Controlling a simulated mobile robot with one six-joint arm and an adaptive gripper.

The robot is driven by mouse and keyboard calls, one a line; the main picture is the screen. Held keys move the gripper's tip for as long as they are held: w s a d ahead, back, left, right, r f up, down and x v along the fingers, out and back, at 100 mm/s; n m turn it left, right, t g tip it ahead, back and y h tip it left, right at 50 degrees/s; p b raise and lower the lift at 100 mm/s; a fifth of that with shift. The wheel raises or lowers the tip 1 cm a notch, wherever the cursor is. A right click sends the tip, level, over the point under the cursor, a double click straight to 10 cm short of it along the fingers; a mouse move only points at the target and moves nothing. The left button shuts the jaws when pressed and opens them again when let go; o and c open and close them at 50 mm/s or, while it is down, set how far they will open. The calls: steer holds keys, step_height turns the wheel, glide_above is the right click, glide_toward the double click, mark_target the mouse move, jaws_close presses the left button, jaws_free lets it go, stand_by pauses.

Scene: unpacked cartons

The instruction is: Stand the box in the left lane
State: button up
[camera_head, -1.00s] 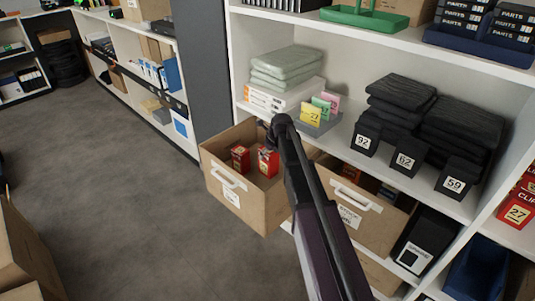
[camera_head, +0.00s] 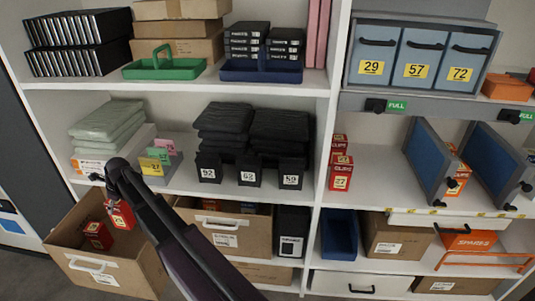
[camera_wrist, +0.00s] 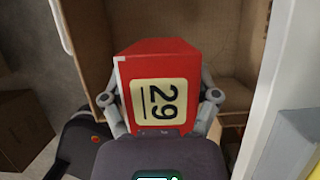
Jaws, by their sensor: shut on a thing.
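In the head view the held red box (camera_head: 121,216) hangs at the open carton (camera_head: 115,275) on the lower left. Another red box (camera_head: 97,236) lies inside that carton. On the right shelf, upright blue dividers (camera_head: 437,160) and (camera_head: 499,172) part the lanes. A stack of red boxes (camera_head: 341,172) stands left of the first divider, near the white upright.
Blue bins marked 29, 57 and 72 (camera_head: 417,57) stand above the lanes. A white shelf upright (camera_head: 322,120) stands between the carton and the lanes. A second carton (camera_head: 240,222) sits beside my arm.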

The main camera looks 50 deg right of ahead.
step_height(320, 180, up, 23)
steer(key=p, duration=2.1)
steer(key=shift+p, duration=0.4)
